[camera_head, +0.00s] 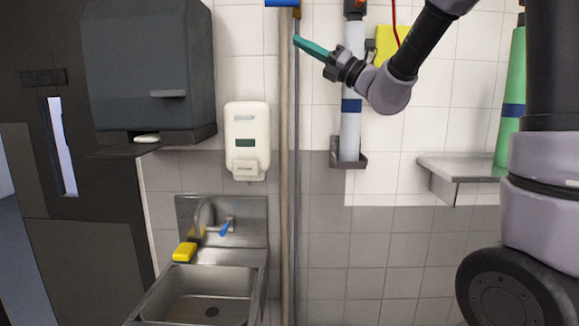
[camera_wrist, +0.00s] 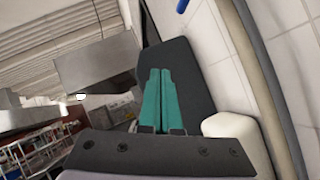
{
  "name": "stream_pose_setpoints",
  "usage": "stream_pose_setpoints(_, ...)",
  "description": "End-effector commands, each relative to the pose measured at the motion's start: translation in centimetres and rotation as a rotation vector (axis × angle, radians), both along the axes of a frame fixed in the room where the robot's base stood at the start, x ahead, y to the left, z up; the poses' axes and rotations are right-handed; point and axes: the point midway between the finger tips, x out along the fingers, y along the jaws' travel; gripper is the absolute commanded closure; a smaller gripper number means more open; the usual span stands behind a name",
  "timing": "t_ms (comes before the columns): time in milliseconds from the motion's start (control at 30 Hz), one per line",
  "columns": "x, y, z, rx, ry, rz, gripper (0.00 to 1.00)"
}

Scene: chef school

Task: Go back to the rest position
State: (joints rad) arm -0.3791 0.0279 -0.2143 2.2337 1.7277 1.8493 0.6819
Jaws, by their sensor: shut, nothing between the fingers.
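My gripper (camera_head: 298,40) is at the upper middle of the head view, with its teal fingers pointing left. It is in the air in front of the tiled wall, close to the upright pipes. In the wrist view my gripper (camera_wrist: 160,71) shows its two teal fingers side by side, shut with nothing between them. The dark wall dispenser (camera_wrist: 190,75) lies beyond the fingers there. My arm reaches in from the right of the head view.
A dark dispenser (camera_head: 150,65) and a white soap dispenser (camera_head: 247,140) hang on the wall. A steel sink (camera_head: 205,290) with a yellow sponge (camera_head: 184,252) stands below. Upright pipes (camera_head: 284,200), a grey-white cylinder (camera_head: 351,100) and a steel shelf (camera_head: 455,170) are to the right.

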Motion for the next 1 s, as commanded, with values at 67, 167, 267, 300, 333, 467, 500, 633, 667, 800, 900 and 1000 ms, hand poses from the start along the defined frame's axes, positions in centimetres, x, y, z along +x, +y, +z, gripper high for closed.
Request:
stream_pose_setpoints(67,-4.0,0.6,-0.8,-0.200,-0.133,0.020,1.00)
stream_pose_setpoints(167,-9.4,0.7,-4.0,-0.521,-0.363,0.053,1.00)
stream_pose_setpoints(267,-13.8,-0.8,-8.4,-0.853,-0.628,0.087,1.00)
stream_pose_setpoints(300,-15.2,-1.9,-10.3,-0.983,-0.739,0.103,1.00)
stream_pose_setpoints(333,-16.1,-2.9,-11.6,-1.084,-0.826,0.117,1.00)
stream_pose_setpoints(467,-18.7,-8.6,-16.6,-1.505,-1.203,0.197,1.00)
stream_pose_setpoints(500,-19.1,-10.6,-17.7,-1.625,-1.312,0.229,1.00)
stream_pose_setpoints(633,-19.6,-16.2,-19.2,-1.941,-1.605,0.352,1.00)
stream_pose_setpoints(667,-19.7,-17.2,-19.3,-1.995,-1.655,0.380,1.00)
stream_pose_setpoints(800,-19.7,-20.1,-19.2,-2.153,-1.806,0.481,1.00)
stream_pose_setpoints(900,-19.7,-20.7,-19.2,-2.187,-1.839,0.510,1.00)
stream_pose_setpoints(1000,-19.7,-20.8,-19.2,-2.189,-1.842,0.513,1.00)
